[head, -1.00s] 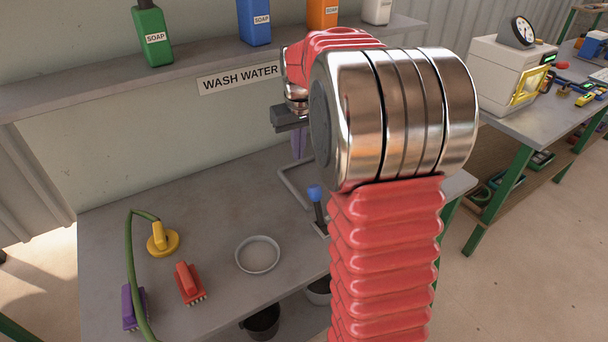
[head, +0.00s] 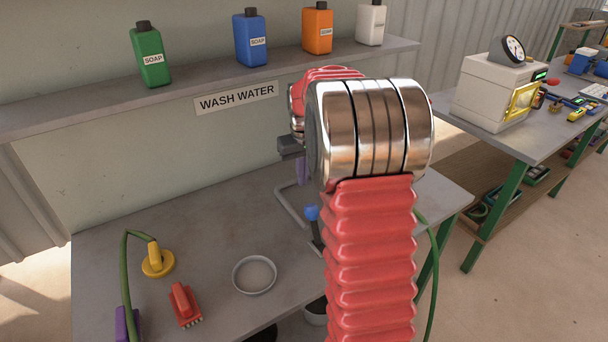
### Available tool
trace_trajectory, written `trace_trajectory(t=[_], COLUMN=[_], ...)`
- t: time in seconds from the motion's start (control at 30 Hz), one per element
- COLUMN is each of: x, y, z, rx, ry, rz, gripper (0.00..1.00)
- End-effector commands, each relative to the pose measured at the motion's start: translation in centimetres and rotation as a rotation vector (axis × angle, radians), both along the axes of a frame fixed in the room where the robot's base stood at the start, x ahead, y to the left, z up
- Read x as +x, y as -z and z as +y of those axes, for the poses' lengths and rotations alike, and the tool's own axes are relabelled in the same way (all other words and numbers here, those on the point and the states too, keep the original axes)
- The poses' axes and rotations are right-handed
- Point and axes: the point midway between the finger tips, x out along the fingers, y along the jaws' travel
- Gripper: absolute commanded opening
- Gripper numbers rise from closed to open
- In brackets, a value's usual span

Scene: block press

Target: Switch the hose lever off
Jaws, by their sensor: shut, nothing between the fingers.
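A lever with a blue knob (head: 312,213) and a dark stem stands on the grey bench, just left of my red arm. Its base is partly hidden by the arm. I take it as the hose lever; its on or off position cannot be told. My gripper (head: 289,146) shows as dark grey fingers left of the silver wrist joint, shut and empty. It is above and behind the lever in the picture, apart from it. A green hose (head: 124,275) runs at the left to a yellow round head (head: 158,262); a green length also hangs at the right.
A bent grey pipe (head: 289,210) and a purple part stand behind the lever. A round white dish (head: 254,275), a red brush (head: 184,304) and a purple brush (head: 126,325) lie on the bench. Soap bottles line the shelf (head: 80,115) above. A second bench stands right.

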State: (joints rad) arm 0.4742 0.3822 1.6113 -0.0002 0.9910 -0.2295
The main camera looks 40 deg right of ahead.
Motion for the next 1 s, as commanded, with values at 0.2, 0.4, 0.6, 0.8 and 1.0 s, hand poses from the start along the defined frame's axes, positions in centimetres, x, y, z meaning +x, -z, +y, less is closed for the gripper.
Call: trace_trajectory(t=[0.2,0.4,0.6,0.8,1.0], x=[0.4,0.7,0.5,-1.2,-2.5], y=[3.4,5.8,6.9,6.6,6.3], z=[-0.2,-0.4,-0.4,0.1,0.4], rx=[0.002,0.002,0.0,0.0,0.0], ry=[0.0,0.0,0.001,0.001,0.001], rz=[0.003,0.003,-0.001,0.0,0.0], gripper=[0.0,0.0,0.0,0.0,0.0])
